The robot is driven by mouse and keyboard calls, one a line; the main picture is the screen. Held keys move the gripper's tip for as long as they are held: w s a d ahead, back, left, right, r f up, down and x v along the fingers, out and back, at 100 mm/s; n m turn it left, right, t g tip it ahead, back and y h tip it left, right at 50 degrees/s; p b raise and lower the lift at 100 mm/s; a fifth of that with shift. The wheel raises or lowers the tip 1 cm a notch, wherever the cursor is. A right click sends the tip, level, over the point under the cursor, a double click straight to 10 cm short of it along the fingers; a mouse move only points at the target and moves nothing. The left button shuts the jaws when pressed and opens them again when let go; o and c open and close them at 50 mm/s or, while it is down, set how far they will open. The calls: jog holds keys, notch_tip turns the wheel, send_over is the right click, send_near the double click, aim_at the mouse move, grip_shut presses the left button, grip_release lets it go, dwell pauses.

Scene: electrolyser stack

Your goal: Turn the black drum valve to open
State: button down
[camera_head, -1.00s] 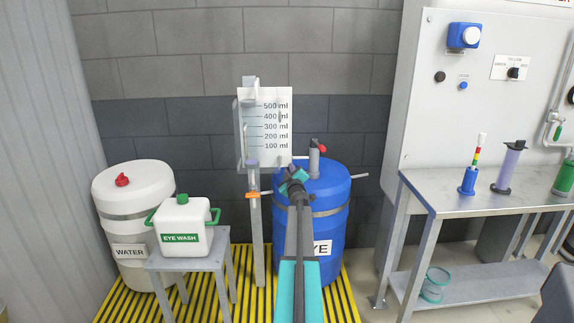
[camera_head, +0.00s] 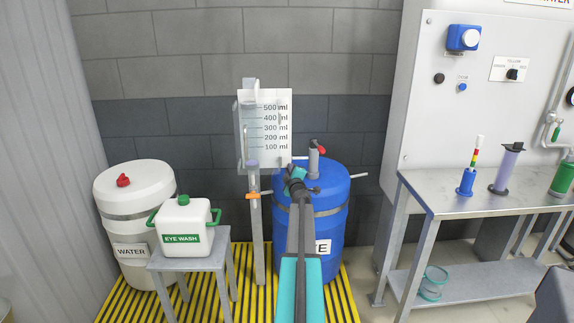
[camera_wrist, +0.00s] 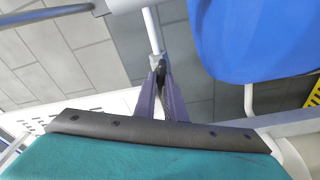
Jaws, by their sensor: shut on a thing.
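The blue drum (camera_head: 325,235), with a label partly hidden behind my arm, stands on yellow-black grating. A grey fitting with a red lever (camera_head: 321,150) rises from its top. My gripper (camera_head: 292,168) is at the drum's upper left side, small and partly hidden by my own wrist. In the wrist view, my gripper's purple fingers (camera_wrist: 163,80) are closed on the small black drum valve (camera_wrist: 161,68) at the end of a thin pale pipe (camera_wrist: 152,30). The valve is mostly covered by the fingers, so its angle cannot be told. The blue drum shows at upper right (camera_wrist: 260,40).
A measuring board marked in ml (camera_head: 266,125) stands on a post with an orange-handled valve (camera_head: 255,195) just left of my gripper. A white water drum (camera_head: 130,205) and an eye wash container (camera_head: 184,228) are further left. A metal bench (camera_head: 440,195) is at right.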

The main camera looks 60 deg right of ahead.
jog(key=shift+s+d, duration=0.2)
jog(key=n+p, duration=0.2)
jog(key=n, duration=0.2)
jog(key=shift+r, duration=0.2)
jog(key=c, duration=1.8)
grip_release()
jog(key=shift+f, duration=0.1)
jog(key=shift+o, duration=0.6)
jog(key=shift+a, duration=0.1)
jog(key=shift+a, duration=0.1)
jog(key=v, duration=0.6)
jog(key=shift+w+a, duration=0.2)
jog(key=shift+a, duration=0.45)
